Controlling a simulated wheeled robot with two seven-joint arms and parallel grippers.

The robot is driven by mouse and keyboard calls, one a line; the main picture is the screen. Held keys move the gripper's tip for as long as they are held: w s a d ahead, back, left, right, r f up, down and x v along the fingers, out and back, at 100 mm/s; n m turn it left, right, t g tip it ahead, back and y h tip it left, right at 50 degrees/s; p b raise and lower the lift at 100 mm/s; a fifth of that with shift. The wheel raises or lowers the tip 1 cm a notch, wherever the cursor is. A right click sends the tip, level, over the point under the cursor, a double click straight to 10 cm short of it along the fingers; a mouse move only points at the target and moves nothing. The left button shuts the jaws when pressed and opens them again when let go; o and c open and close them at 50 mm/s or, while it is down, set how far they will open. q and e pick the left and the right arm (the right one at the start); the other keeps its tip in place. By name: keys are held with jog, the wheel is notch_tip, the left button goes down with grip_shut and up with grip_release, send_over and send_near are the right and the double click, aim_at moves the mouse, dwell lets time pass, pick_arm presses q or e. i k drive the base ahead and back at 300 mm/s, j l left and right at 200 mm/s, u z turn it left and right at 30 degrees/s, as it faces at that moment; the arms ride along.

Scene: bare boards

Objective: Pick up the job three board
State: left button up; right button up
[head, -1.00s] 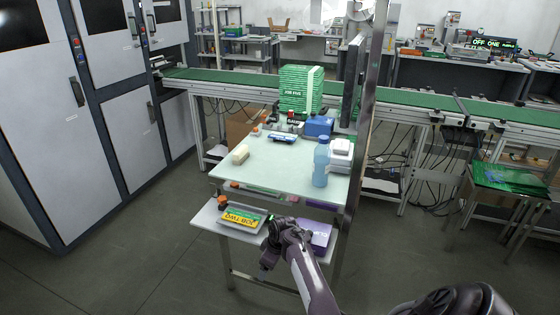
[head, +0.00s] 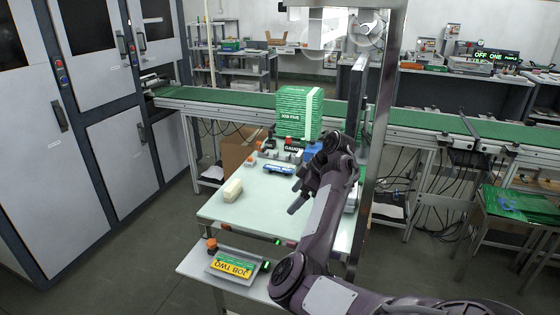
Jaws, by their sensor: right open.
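I see no label that reads job three. A tall stack of green boards (head: 298,112) labelled JOB FIVE stands at the back of the worktable. A tray with a yellow-and-green board (head: 231,267) marked JOB TWO lies on the lower shelf. More green boards (head: 520,204) lie on a stand at the right, their labels unreadable. My right gripper (head: 297,196) is open and empty over the right-middle of the worktable, in front of the stack and apart from it. My left gripper is not in view.
The pale worktable (head: 235,213) has clear room at its front left. A cream block (head: 232,190), a blue-and-white device (head: 278,167) and a blue box (head: 312,150) sit on it. A metal post (head: 380,130) rises at its right. A green conveyor (head: 220,107) runs behind.

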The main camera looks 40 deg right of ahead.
aim_at(279, 167)
jog(key=i+l, duration=0.35)
jog(key=l, duration=0.2)
jog(key=i+l, duration=0.35)
jog(key=l, duration=0.15)
jog(key=i+l, duration=0.4)
jog(key=l, duration=0.15)
